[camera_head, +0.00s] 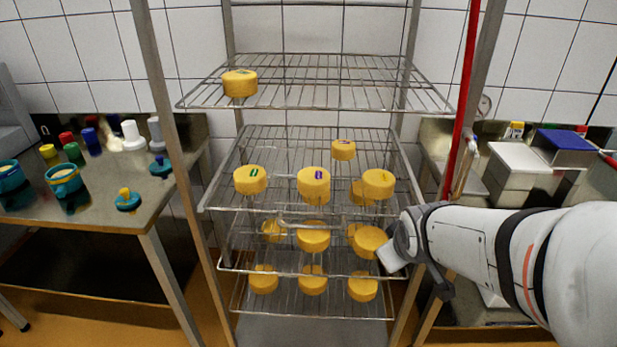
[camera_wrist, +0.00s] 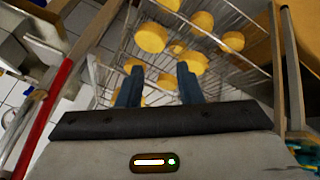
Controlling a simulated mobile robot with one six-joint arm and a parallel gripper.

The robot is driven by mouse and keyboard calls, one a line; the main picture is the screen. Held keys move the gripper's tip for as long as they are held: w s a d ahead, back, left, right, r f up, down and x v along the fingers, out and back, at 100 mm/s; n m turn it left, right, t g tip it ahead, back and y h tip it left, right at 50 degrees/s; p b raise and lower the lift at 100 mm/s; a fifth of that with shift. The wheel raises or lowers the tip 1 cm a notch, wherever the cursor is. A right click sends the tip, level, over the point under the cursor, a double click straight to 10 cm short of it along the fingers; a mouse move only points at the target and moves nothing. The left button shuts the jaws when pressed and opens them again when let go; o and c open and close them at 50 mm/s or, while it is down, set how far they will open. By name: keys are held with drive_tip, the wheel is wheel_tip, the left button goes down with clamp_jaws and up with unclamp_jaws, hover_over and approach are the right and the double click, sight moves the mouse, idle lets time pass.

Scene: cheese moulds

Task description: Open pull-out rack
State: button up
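A metal rack frame holds several wire pull-out racks, one above another. The top wire rack (camera_head: 320,90) juts forward and carries one yellow cheese (camera_head: 240,83) at its left. The rack below it (camera_head: 285,150) carries several yellow cheeses, some with coloured labels. Two lower racks, one at mid height (camera_head: 250,262) and one at the bottom (camera_head: 250,305), also carry cheeses. My gripper (camera_head: 388,262) is at the rack's right side, near the lower cheeses. In the wrist view its two dark fingers (camera_wrist: 158,85) are apart with nothing clearly between them; cheeses on wire racks show beyond.
A red pole (camera_head: 466,90) stands by the right upright. A counter with a white box (camera_head: 515,160) and a blue-topped box (camera_head: 562,145) is at the right.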

drive_tip(key=w+a+f+n+t+y+b, duration=0.6)
drive_tip(key=w+a+n, duration=0.3)
drive_tip(key=w+n, duration=0.4)
drive_tip(key=s+a+f+n+t+y+b, duration=0.1)
drive_tip(key=s+a+f+n+y, duration=0.15)
drive_tip(key=a+n+y, duration=0.5)
drive_tip(key=w+a+r+n+p, duration=0.1)
drive_tip(key=w+a, duration=0.2)
drive_tip(key=w, duration=0.1)
drive_tip(key=shift+w+a+r+n+y, duration=0.3)
drive_tip(key=shift+r+n+y, duration=0.05)
drive_tip(key=shift+y, duration=0.1)
clamp_jaws()
